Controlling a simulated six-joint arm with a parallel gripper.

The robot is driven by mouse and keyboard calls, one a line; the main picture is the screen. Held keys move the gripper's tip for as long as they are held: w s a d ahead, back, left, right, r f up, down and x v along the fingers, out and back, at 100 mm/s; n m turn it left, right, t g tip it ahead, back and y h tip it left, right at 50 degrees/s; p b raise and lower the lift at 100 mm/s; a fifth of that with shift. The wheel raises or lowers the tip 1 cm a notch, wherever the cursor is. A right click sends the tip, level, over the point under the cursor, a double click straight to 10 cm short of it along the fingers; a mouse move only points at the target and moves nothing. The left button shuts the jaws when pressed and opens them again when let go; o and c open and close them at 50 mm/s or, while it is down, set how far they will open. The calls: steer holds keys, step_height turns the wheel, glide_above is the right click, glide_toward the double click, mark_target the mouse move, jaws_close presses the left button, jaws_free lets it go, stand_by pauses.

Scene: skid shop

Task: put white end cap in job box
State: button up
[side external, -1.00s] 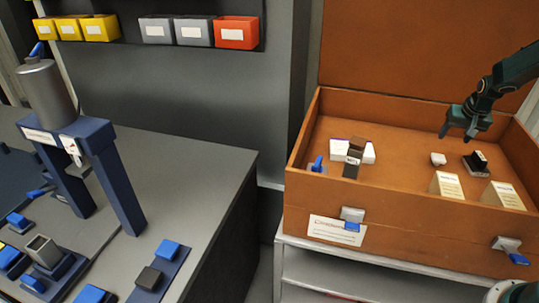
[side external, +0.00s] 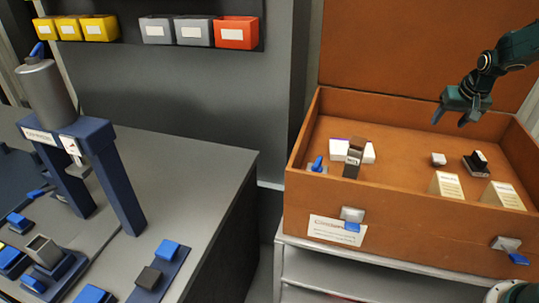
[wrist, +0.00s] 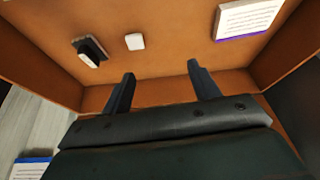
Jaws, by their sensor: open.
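The white end cap (side external: 438,159) is a small white block lying on the floor of the orange-brown job box (side external: 400,198). It also shows in the wrist view (wrist: 135,41), beyond my fingertips and clear of them. My gripper (side external: 452,115) is above the box's right part, higher than the cap. In the wrist view my gripper (wrist: 160,70) has its two dark fingers apart, with nothing between them.
A black part with a light insert (side external: 476,163) lies right of the cap. Two cream boxes (side external: 446,186) stand near the front wall. A dark bottle-like item (side external: 354,160), a white box (side external: 368,152) and a blue-handled item (side external: 317,164) are at the left. The middle floor is clear.

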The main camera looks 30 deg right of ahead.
steer(key=s+a+r+n, duration=0.1)
steer(key=s+a+r, duration=0.25)
steer(key=a, duration=0.25)
steer(key=s+a+r+n+t+y, duration=0.1)
steer(key=s+a+r+n, duration=0.1)
steer(key=a+r, duration=0.3)
steer(key=s+a+r+n, duration=0.1)
steer(key=s+a+r, duration=0.2)
steer(key=a, duration=0.4)
steer(key=s+a+n+y, duration=0.1)
steer(key=s+a, duration=0.3)
steer(key=s, duration=0.3)
steer(key=s+a+n, duration=0.2)
steer(key=s+a, duration=0.3)
steer(key=s, duration=0.3)
steer(key=shift+a+r+t+y, duration=0.15)
steer(key=shift+a+t+y, duration=0.1)
steer(key=shift+t+y, duration=0.15)
